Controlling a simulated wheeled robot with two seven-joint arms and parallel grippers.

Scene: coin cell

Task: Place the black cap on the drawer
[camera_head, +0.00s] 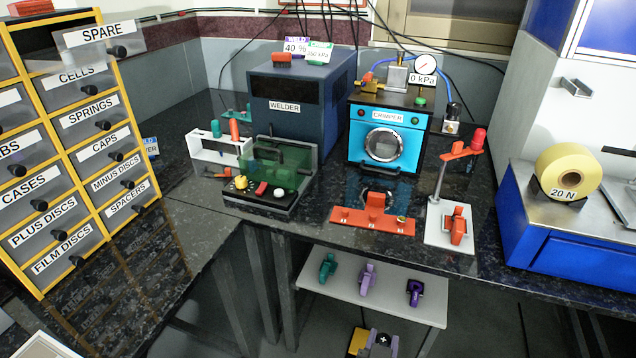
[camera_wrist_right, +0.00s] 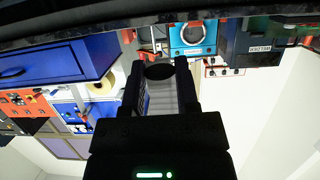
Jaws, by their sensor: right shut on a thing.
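The black cap (camera_wrist_right: 158,71) shows as a dark disc between my right fingertips (camera_wrist_right: 160,69) in the right wrist view. The right gripper is shut on the cap, held in the air in front of the bench. The drawer cabinet (camera_head: 75,152) stands at the left, with labelled, black-knobbed drawers. Its SPARE drawer (camera_head: 97,37) sticks out at the top. My left gripper is in neither view.
The dark bench carries the welder (camera_head: 300,90), blue crimper (camera_head: 385,137), red plate (camera_head: 372,221), white stand (camera_head: 450,238) and yellow roll (camera_head: 567,171). A low shelf (camera_head: 340,298) holds several small coloured pieces. The bench before the cabinet is clear.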

